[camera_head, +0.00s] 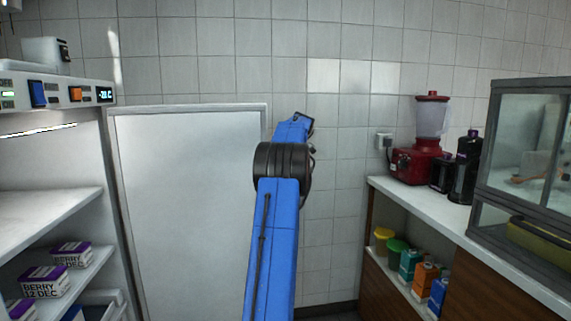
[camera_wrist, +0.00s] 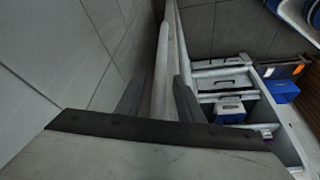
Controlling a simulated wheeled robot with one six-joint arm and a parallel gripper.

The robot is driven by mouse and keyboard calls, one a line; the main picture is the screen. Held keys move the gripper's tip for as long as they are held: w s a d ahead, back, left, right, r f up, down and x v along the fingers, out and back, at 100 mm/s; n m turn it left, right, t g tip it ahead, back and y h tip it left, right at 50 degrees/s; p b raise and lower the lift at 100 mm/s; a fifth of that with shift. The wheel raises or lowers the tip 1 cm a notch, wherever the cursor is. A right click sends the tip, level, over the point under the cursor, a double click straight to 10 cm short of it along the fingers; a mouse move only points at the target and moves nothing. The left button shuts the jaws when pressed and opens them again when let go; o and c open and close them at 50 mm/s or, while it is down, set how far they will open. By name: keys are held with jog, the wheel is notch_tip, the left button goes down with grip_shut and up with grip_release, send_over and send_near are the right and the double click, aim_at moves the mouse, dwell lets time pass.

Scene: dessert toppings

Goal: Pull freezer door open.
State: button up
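The white freezer door (camera_head: 190,190) stands swung wide open in the head view, its flat panel beside the open freezer (camera_head: 110,200). In the wrist view, the pale door edge (camera_wrist: 172,30) runs up the middle, with a light upright bar that looks like its handle (camera_wrist: 161,65). My gripper (camera_wrist: 158,98) has its two dark fingers apart, one on each side of this bar. I see no clear contact between the fingers and the bar. In the head view my arm reaches to the door's right edge and hides the gripper's fingers.
Berry boxes (camera_head: 45,281) sit on the freezer shelves at left. A counter (camera_head: 440,213) at right holds a red blender (camera_head: 418,160), dark bottles and a glass case (camera_head: 525,150). Tiled wall (camera_head: 335,200) lies close behind. Freezer drawers (camera_wrist: 222,85) show in the wrist view.

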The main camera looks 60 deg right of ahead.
jog(key=v, duration=1.6)
jog(key=shift+s+r, duration=0.1)
jog(key=shift+s, duration=0.1)
